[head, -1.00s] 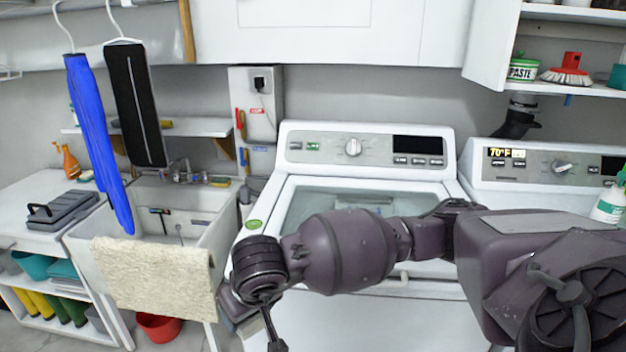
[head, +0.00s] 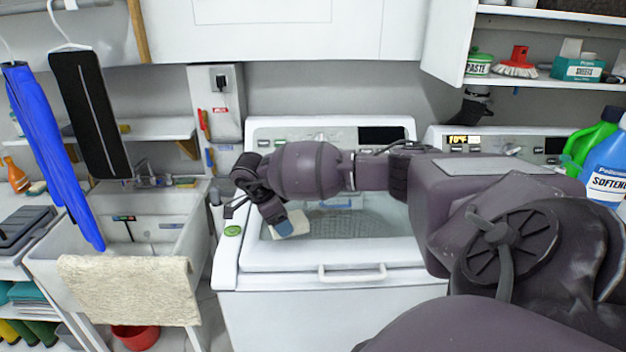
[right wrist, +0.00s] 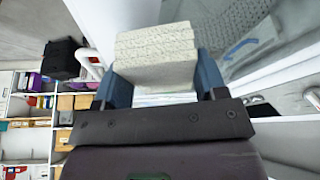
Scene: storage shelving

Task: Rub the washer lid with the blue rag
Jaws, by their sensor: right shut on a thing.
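The washer lid (head: 385,222) is closed, a glass panel in a white frame with a front handle. My right gripper (head: 285,224) is above the left part of the lid. It is shut on a thick cream, textured block like a folded cloth (head: 296,221). In the right wrist view this cream cloth (right wrist: 157,55) sits between the blue fingers of the right gripper (right wrist: 162,82). I cannot tell whether it touches the lid. I see no blue rag; the blue near the cloth is my fingers. My left gripper is not in view.
A sink stands left of the washer with a cream towel (head: 130,292) over its front.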

